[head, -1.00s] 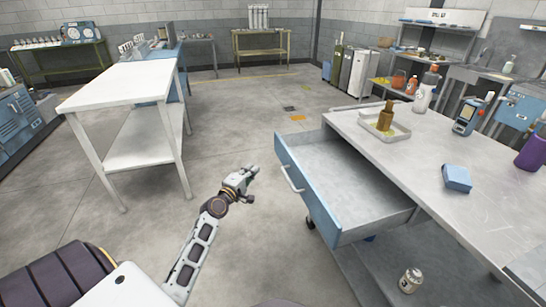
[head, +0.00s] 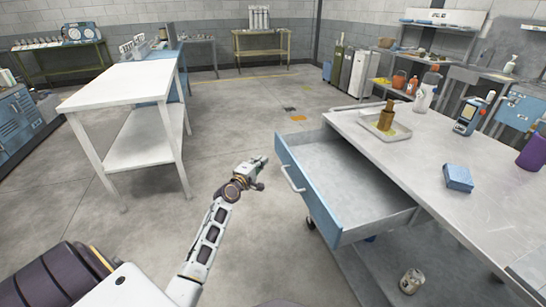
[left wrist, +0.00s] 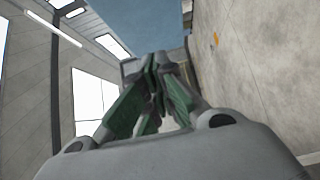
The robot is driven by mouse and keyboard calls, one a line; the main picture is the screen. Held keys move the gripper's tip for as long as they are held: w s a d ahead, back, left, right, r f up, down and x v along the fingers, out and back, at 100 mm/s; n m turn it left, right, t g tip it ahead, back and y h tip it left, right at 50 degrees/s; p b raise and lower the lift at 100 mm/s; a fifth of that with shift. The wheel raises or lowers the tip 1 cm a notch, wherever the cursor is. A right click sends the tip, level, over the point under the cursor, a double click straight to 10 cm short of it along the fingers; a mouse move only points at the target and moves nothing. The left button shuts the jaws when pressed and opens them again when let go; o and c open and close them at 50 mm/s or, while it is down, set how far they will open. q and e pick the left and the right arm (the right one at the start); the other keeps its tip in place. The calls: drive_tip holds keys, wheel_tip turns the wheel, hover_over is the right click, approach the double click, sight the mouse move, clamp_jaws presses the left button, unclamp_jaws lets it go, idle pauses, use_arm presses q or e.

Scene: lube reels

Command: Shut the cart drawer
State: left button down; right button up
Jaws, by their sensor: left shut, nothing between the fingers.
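The cart drawer (head: 309,202) stands pulled out from under the top of the grey metal cart (head: 459,215). Its front is blue with a pale bar handle (head: 291,178), and its grey inside looks empty. My left gripper (head: 262,162) is shut and empty, just to the left of the drawer front near its far end. A small gap seems to lie between them. In the left wrist view the closed fingers (left wrist: 158,85) show with nothing between them. My right gripper is in neither view.
On the cart top are a tray with a brass part (head: 385,120), a blue box (head: 458,178), a handheld device (head: 468,115) and bottles. A can (head: 411,281) is on the lower shelf. A white table (head: 125,85) stands left.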

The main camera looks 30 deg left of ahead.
sight(279, 149)
use_arm(q)
drive_tip(key=w, duration=0.2)
drive_tip(key=w+d, duration=0.1)
drive_tip(key=w, duration=0.1)
drive_tip(key=w+d, duration=0.1)
drive_tip(key=w, duration=0.1)
drive_tip(key=shift+d, duration=0.15)
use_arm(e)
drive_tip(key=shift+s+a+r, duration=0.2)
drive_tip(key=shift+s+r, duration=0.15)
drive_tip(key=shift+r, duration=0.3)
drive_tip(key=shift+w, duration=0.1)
